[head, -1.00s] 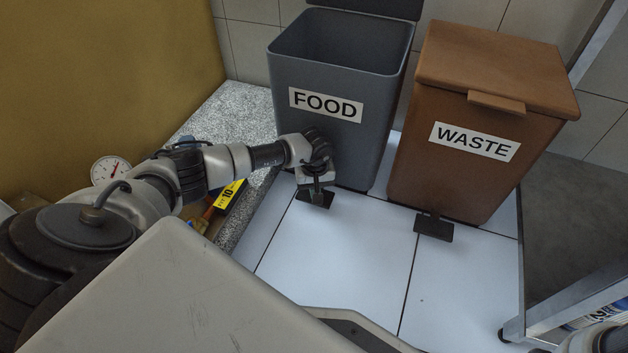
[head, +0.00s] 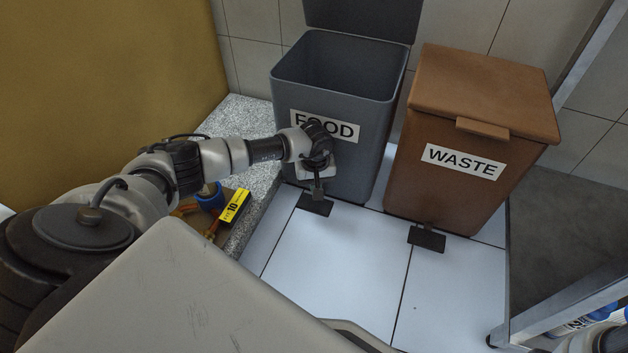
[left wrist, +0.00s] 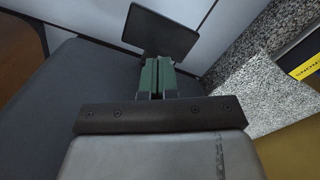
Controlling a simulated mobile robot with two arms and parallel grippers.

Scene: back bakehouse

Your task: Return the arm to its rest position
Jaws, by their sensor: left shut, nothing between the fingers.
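My left arm reaches in from the left in the head view. My left gripper (head: 318,184) is in front of the grey FOOD bin (head: 340,85), above its black pedal (head: 315,204). In the left wrist view the two green fingers (left wrist: 157,78) are together with nothing between them. The pedal (left wrist: 160,30) shows just beyond the fingertips there; I cannot tell whether they touch it. The FOOD bin's lid (head: 365,18) stands open. A small part of my right arm shows at the lower right corner of the head view; its gripper is out of view.
The brown WASTE bin (head: 480,110), lid shut, with its own pedal (head: 427,238), stands to the right. A speckled stone ledge (head: 250,125) holds a yellow item (head: 234,206) under my left arm. A metal-framed unit (head: 570,250) is at right. White floor tiles (head: 330,270) are clear.

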